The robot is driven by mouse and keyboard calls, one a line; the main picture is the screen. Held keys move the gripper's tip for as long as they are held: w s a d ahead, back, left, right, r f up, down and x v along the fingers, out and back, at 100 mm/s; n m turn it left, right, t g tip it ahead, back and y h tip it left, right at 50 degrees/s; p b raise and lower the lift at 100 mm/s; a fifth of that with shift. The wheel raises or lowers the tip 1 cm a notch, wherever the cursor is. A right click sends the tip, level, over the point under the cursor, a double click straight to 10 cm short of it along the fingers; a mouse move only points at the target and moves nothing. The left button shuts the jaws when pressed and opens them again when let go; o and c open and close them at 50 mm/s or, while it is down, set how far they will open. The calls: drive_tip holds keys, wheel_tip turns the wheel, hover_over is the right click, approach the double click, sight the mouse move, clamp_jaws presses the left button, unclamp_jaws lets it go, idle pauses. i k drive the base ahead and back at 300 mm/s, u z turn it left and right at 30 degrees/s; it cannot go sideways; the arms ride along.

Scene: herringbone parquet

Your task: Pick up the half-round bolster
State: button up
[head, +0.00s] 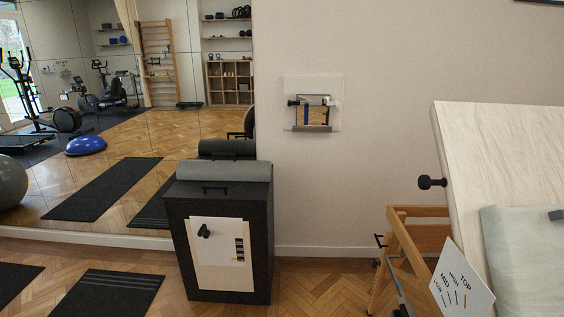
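A grey half-round bolster (224,171) lies across the top of a black cabinet (260,237), left of the middle of the head view. Its curved side is up and its long side faces me. A darker rounded shape (227,148) right behind it appears to be its reflection in the wall mirror. My gripper does not show in this view, and nothing touches the bolster.
The cabinet front has a dark handle and a pale panel (220,255) with a black knob. A tilted pale board (500,150) on a wooden frame (395,240) fills the right side. Dark mats (105,292) lie at lower left. Parquet between cabinet and frame is clear.

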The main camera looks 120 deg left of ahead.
sight(201, 170)
drive_tip(key=u, duration=4.65)
drive_tip(key=k, duration=1.3)
drive_tip(key=u, duration=0.7)
drive_tip(key=i, duration=1.65)
drive_tip(key=z, duration=0.25)
drive_tip(key=i, duration=1.75)
drive_tip(key=z, duration=1.7)
drive_tip(key=i, duration=0.95)
drive_tip(key=z, duration=1)
